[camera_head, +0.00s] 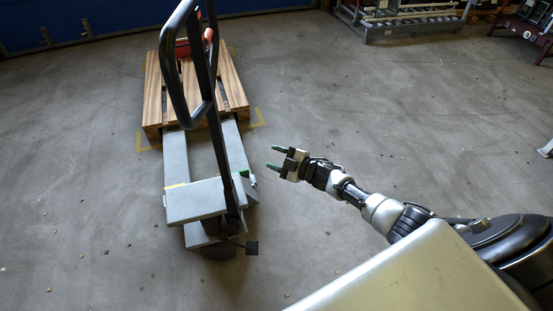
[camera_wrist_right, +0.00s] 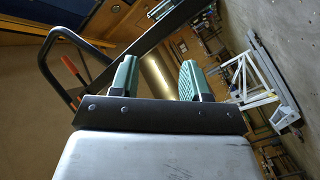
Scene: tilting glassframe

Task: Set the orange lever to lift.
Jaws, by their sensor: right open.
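A grey pallet truck (camera_head: 195,200) stands left of centre with a tall black loop handle (camera_head: 168,85). A small orange part (camera_head: 208,34), which looks like the lever, shows near the top of the handle. In the right wrist view the orange lever (camera_wrist_right: 70,67) sits inside the black handle loop (camera_wrist_right: 43,60), at the left; its exact setting cannot be told. My right gripper (camera_head: 274,158) is open and empty, right of the truck and apart from the handle. Its green fingers (camera_wrist_right: 158,72) have nothing between them. My left gripper is not in view.
A wooden pallet (camera_head: 153,95) lies over the truck's forks, with yellow floor marks (camera_head: 259,118) at its corners. A roller conveyor (camera_head: 412,22) stands at the back right. The concrete floor between truck and right arm is clear.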

